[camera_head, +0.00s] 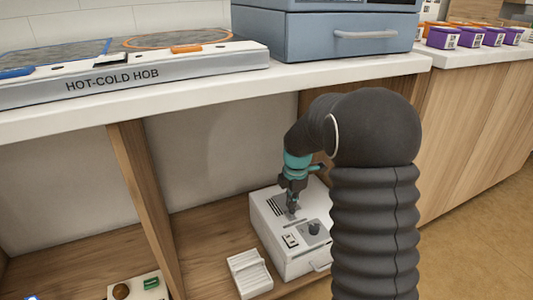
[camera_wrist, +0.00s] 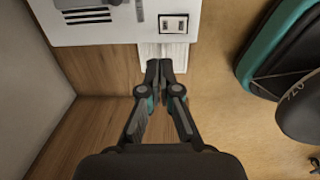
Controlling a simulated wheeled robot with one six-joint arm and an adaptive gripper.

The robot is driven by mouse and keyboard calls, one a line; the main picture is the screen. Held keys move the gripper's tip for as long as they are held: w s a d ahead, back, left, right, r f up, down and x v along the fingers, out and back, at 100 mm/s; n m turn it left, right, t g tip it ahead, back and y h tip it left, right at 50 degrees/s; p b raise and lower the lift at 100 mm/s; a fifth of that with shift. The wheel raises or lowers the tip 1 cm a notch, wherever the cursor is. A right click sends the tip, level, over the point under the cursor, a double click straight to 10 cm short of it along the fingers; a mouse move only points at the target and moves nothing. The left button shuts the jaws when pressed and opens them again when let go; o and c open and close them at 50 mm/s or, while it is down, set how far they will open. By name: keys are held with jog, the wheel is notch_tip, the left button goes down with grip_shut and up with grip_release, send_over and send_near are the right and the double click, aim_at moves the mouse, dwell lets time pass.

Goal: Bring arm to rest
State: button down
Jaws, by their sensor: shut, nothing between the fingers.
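My arm reaches down from the right of the head view into the open space below the counter. My gripper (camera_head: 292,212) appears over the top of a white box-shaped device (camera_head: 283,262) on the wooden lower shelf. In the wrist view my gripper (camera_wrist: 160,66) has its two fingertips together, with nothing held. The white device (camera_wrist: 110,30) lies at the top of that view, and the fingertips overlap the near end of a white ribbed block (camera_wrist: 172,50). I cannot tell the height between fingertips and block.
The counter edge (camera_head: 200,88) runs above the shelf space, with a hob (camera_head: 170,78) and a blue-grey drawer unit (camera_head: 320,38) on it. A wooden divider (camera_head: 148,200) stands left of the device. Purple boxes (camera_head: 470,38) sit at the right. Floor (camera_head: 470,250) is clear at right.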

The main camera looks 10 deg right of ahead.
jog(key=s+r+m+t+p, duration=0.1)
jog(key=s+r+m, duration=0.6)
jog(key=s, duration=0.3)
jog(key=s+a+r+m+t+p, duration=0.1)
jog(key=s+r+m+t+p, duration=0.1)
jog(key=s+r+m, duration=0.5)
jog(key=s+a+r+m+t+p, duration=0.1)
jog(key=s+r+m, duration=0.6)
jog(key=s, duration=0.7)
jog(key=shift+a+t+p, duration=0.15)
jog(key=shift+t+p, duration=0.2)
jog(key=shift+t, duration=0.05)
jog(key=shift+r, duration=0.1)
